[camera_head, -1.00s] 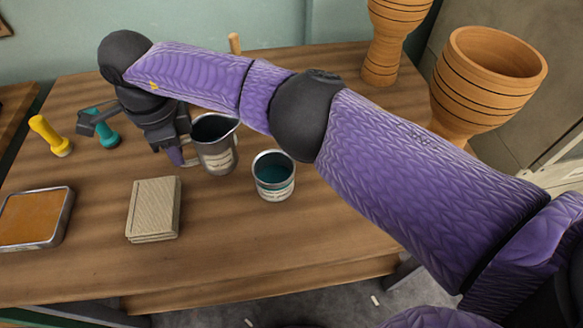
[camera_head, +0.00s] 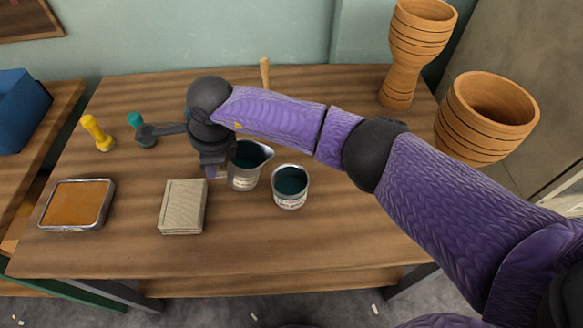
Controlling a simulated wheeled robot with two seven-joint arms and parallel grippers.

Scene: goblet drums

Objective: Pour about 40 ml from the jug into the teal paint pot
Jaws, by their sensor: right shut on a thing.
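The metal jug (camera_head: 244,179) has a pale label, dark teal liquid inside and its spout toward the right. It looks close to upright; I cannot tell whether its base touches the table. My right gripper (camera_head: 226,166) is shut on the jug at its left side, with the fingers mostly hidden by the wrist. The teal paint pot (camera_head: 290,200), a metal can with a pale label and dark teal paint inside, stands on the table just right of and nearer than the jug. The jug's spout is near the pot's far left rim, not over its opening. My left gripper is not in view.
A folded beige cloth (camera_head: 183,207) and a tray of orange-brown paint (camera_head: 76,205) lie to the left. Wooden goblet drums (camera_head: 483,118) stand at the right. The table's front is clear.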

